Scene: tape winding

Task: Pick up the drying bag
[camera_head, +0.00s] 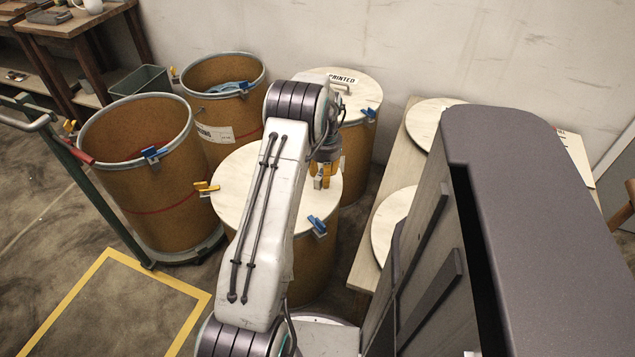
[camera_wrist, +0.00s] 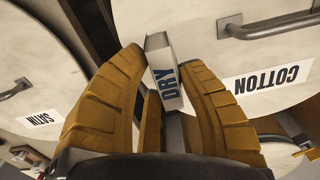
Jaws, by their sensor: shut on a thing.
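The drying bag (camera_wrist: 160,58) is a small pale block-shaped packet marked "DRY" in dark letters. In the wrist view it sits between the two yellow ribbed fingers of my gripper (camera_wrist: 163,72), which is shut on it. In the head view my gripper (camera_head: 323,177) hangs over the right part of the front lidded drum (camera_head: 248,190). The bag cannot be made out clearly there. I cannot tell how far it is above the lid.
Another lidded drum (camera_head: 366,90), marked "PRINTED", stands behind. Two open drums (camera_head: 140,165) (camera_head: 215,127) stand left, with blue and yellow clamps. Lids (camera_head: 390,215) lie on a low table at right. The wrist view shows a "COTTON" lid (camera_wrist: 215,15) with a handle and a "SATIN" lid (camera_wrist: 35,75).

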